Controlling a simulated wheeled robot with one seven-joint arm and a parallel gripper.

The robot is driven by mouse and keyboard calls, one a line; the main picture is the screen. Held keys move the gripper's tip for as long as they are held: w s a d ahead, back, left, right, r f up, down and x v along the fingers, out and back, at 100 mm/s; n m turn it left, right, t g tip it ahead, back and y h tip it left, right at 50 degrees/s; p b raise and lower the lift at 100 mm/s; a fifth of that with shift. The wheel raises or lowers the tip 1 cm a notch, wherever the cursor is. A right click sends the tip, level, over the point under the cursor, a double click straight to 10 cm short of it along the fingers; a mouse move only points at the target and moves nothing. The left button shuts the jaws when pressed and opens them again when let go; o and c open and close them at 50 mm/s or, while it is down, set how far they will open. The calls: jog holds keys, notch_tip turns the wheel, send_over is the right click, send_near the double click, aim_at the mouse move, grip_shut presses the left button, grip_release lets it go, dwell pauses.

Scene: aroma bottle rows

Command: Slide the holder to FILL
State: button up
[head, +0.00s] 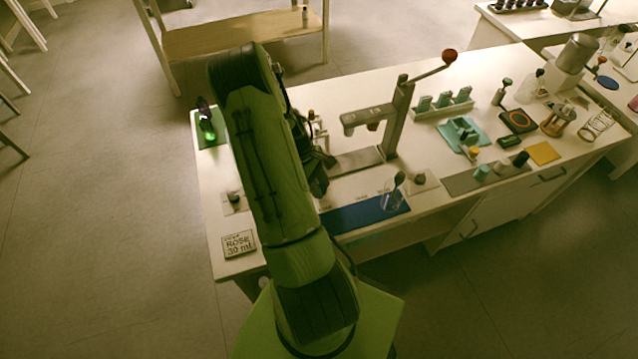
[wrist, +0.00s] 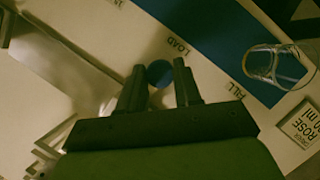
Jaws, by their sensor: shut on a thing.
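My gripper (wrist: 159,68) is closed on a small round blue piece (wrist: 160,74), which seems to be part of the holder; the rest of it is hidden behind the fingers. It is beside the printed word LOAD (wrist: 178,45) in the wrist view. A second printed word (wrist: 237,88), partly hidden and probably FILL, lies to the right of the gripper. In the head view my own arm hides the holder and the fingertips. The grey stand with a lever (head: 397,120) is right of the arm there.
A blue mat (head: 350,218) carries a clear glass vessel (head: 392,200), also in the wrist view (wrist: 270,68). A ROSE 30 ml card (head: 238,243) lies at the table's front left. A dark bottle (head: 205,112) stands on a green mat (head: 219,135). Several tools crowd the right side.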

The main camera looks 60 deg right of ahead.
grip_shut()
jog(key=w+a, duration=0.8)
jog(key=shift+w, duration=0.1)
jog(key=o, duration=0.9)
grip_release()
jog(key=shift+a, duration=0.1)
jog(key=shift+o, duration=0.2)
jog(key=p+v, duration=0.3)
jog(key=v, duration=1.3)
jog(key=shift+f, duration=0.1)
